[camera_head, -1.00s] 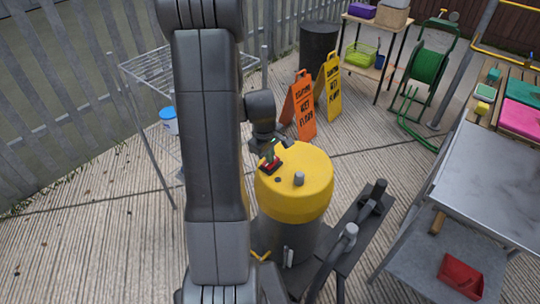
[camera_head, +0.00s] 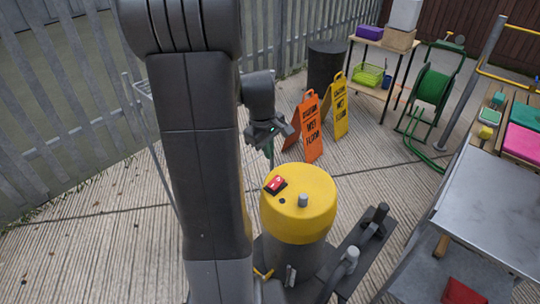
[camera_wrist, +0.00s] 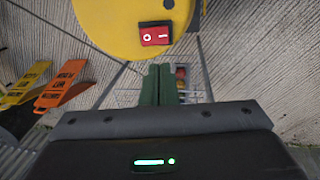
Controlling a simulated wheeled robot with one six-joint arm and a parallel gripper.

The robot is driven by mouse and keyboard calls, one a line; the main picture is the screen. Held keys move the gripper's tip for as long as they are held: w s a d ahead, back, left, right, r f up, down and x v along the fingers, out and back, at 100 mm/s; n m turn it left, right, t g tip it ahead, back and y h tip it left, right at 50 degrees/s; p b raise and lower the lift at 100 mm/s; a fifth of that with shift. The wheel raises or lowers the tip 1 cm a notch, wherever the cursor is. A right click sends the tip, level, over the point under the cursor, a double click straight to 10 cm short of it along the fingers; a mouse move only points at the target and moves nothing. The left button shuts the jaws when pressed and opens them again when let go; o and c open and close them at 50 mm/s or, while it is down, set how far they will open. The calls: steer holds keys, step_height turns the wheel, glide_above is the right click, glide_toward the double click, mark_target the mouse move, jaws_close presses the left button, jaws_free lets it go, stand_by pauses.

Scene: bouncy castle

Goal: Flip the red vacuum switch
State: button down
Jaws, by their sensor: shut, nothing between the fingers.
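The red vacuum switch (camera_head: 275,184) sits in a dark frame on top of the yellow vacuum lid (camera_head: 312,215). In the wrist view the red rocker (camera_wrist: 156,35) shows a white circle on its left half and a white bar on its right half. My gripper (camera_head: 270,162) is above and behind the switch, apart from it. Its green fingers (camera_wrist: 159,84) are shut together and empty in the wrist view, just below the switch in the picture. The rocker's exact tilt is too small to tell.
A grey knob (camera_head: 303,200) stands on the lid right of the switch. Orange (camera_head: 306,128) and yellow (camera_head: 334,107) wet floor signs stand behind the vacuum. A metal table (camera_head: 490,205) is at the right. A dark cart handle (camera_head: 352,255) is close to the vacuum's right side.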

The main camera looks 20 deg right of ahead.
mark_target(278, 179)
steer(key=shift+r, duration=0.1)
steer(key=shift+w+d+r+p, duration=0.15)
steer(key=shift+w+d+p, duration=0.2)
steer(key=shift+w+d, duration=0.15)
steer(key=f, duration=0.4)
steer(key=w+d+f, duration=0.1)
steer(key=f, duration=0.4)
steer(key=d+f, duration=0.1)
steer(key=f, duration=0.3)
steer(key=shift+w+d+f, duration=0.25)
steer(key=shift+f, duration=0.15)
steer(key=shift+r+p, duration=0.15)
steer(key=shift+p, duration=0.15)
